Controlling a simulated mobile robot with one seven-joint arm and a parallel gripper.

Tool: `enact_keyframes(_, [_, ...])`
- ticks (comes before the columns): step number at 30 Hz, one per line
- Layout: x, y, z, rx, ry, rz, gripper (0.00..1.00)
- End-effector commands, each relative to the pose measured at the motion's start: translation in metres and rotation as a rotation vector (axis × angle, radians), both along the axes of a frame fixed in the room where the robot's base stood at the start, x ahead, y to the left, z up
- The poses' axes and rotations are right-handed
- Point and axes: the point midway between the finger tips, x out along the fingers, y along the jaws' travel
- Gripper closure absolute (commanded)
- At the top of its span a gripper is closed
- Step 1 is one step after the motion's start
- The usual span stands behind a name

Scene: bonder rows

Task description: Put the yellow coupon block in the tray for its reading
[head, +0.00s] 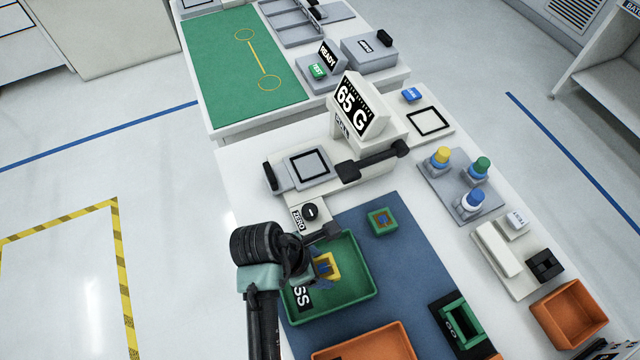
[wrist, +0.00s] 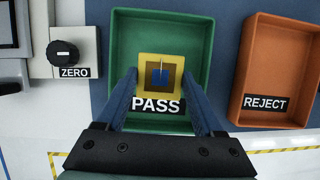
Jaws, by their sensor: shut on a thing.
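The yellow coupon block (head: 333,261) has a dark square middle with a blue piece in it; it also shows in the wrist view (wrist: 145,65). My gripper (wrist: 160,76) is shut on it, one blue finger on each side. The block is within the walls of the green PASS tray (wrist: 122,40), near its label; I cannot tell whether it touches the tray floor. The tray also shows in the head view (head: 362,292). The tester display (head: 350,103) reads 65 G. The orange REJECT tray (wrist: 270,30) stands to the right of the PASS tray.
A green coupon block (head: 383,222) lies on the blue mat (head: 415,235). A ZERO knob (head: 310,211) sits by the tester.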

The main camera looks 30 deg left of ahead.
Motion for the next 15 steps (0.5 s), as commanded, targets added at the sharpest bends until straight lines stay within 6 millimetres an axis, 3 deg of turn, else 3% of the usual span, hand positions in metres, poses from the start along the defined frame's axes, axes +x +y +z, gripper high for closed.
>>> enact_keyframes(9, [-0.001,0.0,-0.038,0.0,0.002,-0.002,0.98])
enact_keyframes(15, [0.0,0.0,-0.04,0.002,-0.001,-0.002,0.98])
